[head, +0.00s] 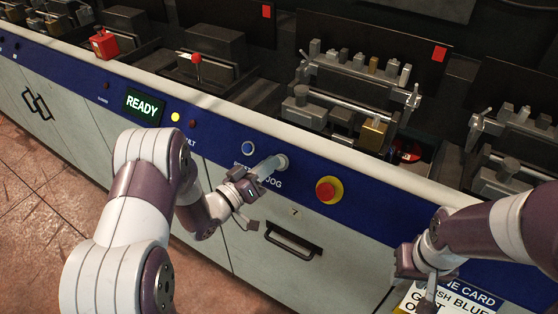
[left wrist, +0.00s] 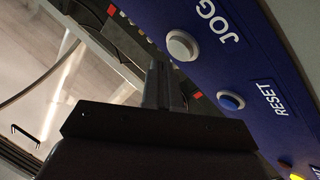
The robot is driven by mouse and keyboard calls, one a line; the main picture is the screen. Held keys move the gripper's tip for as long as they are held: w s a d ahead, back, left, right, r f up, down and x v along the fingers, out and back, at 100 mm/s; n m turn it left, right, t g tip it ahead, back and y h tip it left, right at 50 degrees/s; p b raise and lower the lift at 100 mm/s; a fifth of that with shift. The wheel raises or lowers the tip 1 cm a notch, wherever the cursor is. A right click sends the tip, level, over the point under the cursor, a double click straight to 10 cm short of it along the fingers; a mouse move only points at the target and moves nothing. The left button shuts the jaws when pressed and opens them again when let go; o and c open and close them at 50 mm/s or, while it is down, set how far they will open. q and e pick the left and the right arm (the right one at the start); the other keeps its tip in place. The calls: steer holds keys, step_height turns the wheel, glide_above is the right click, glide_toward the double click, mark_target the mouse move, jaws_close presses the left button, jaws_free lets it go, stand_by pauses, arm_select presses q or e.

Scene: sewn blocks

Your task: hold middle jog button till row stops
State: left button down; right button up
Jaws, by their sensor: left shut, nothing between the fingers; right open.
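The jog button (head: 282,161) is a round white button in a pale ring on the blue panel strip, beside the word JOG. It also shows in the left wrist view (left wrist: 183,45). My left gripper (head: 268,168) is shut and empty, its fingertips pointing at the jog button from its left. In the left wrist view its fingers (left wrist: 160,85) end close beside the button; I cannot tell whether they touch it. My right gripper (head: 428,288) is open and empty, low at the right in front of a printed card (head: 462,296), away from the button.
A blue reset button (head: 247,148) sits left of the jog button, and a red emergency knob on yellow (head: 328,189) sits right. A green READY display (head: 145,107) and a lit yellow lamp (head: 175,117) are further left. Clamp stations (head: 350,85) stand behind the pale rail.

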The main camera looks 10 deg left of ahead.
arm_select(q)
steer(key=shift+r, duration=0.1)
steer(key=s+r+p, duration=0.1)
steer(key=s, duration=0.1)
steer(key=s+a+r+p, duration=0.1)
steer(key=r+p, duration=0.1)
steer(key=shift+s+a+p, duration=0.15)
steer(key=shift+s+p, duration=0.15)
steer(key=shift+s, duration=0.05)
stand_by(0.3)
